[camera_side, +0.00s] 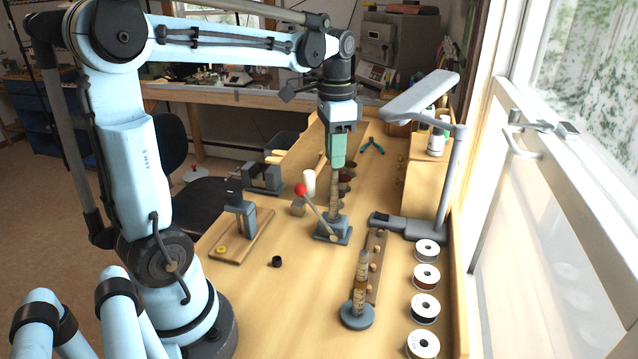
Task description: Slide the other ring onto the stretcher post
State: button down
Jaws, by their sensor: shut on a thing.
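The stretcher post (335,197) stands upright on a blue-grey base (333,236), with a lever ending in a red knob (300,188) at its left. My gripper (338,166), with green fingers, points straight down at the top of this post and overlaps it in the picture. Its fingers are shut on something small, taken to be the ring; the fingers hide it. I cannot tell whether it is around the post or above it. A small yellow round piece (221,249) lies on a wooden board at the left.
A second graduated post (361,275) on a round base stands in front. White-rimmed spools (425,308) line the right side. A lamp (455,170) stands behind them. A grey device (240,210) and a black cup (277,261) are at left.

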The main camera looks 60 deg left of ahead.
jog(key=shift+f, duration=1.55)
jog(key=c, duration=0.9)
grip_release()
notch_tip(320, 180, up, 12)
jog(key=shift+r, duration=0.1)
dwell(0.4)
